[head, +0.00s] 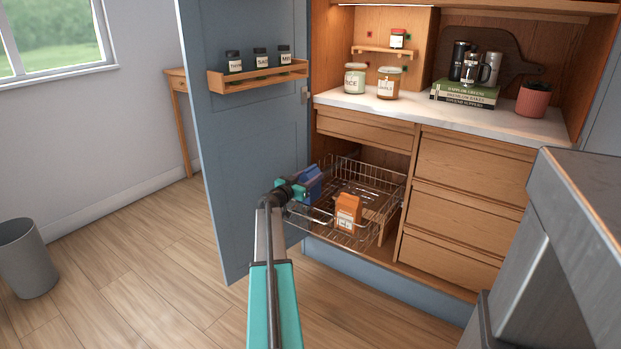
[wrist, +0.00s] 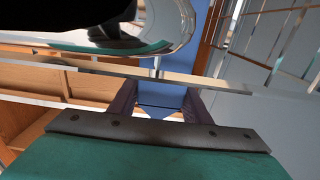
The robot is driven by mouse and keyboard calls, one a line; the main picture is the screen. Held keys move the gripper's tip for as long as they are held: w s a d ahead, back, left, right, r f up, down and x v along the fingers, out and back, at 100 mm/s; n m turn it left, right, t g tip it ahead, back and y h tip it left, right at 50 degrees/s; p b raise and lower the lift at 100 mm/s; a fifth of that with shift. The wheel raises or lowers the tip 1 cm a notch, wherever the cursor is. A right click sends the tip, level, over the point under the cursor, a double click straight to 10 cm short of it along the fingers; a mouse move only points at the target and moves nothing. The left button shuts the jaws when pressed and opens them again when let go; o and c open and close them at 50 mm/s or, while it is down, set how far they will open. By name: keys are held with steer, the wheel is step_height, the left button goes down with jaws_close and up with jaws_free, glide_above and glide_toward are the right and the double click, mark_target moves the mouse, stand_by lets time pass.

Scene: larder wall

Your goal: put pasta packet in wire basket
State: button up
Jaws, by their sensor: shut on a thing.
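A blue packet, which I take to be the pasta packet (head: 313,182), is held at the left side of the wire basket (head: 371,206). The basket is pulled out of the lower cabinet. My gripper (head: 303,187) is shut on the blue packet. In the wrist view my gripper's fingers (wrist: 158,103) stand on either side of the blue packet (wrist: 160,94). The packet looks to be over or just inside the basket's left edge; I cannot tell whether it touches the wires. Its lower part is partly hidden in the head view.
An orange carton (head: 348,213) stands in the basket's front part. The open blue door (head: 247,150) with a spice rack (head: 258,77) is left of the basket. Drawers (head: 459,170) are to the right. The basket's middle and back look free.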

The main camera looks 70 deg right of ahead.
steer(key=shift+f+b, duration=0.5)
steer(key=shift+b, duration=0.75)
stand_by(0.3)
steer(key=o, duration=1.5)
steer(key=shift+c, duration=0.2)
steer(key=shift+r+p, duration=0.15)
steer(key=shift+p, duration=0.2)
steer(key=shift+r+p, duration=0.6)
steer(key=shift+p, duration=0.55)
steer(key=v, duration=1.2)
steer(key=shift+f, duration=0.2)
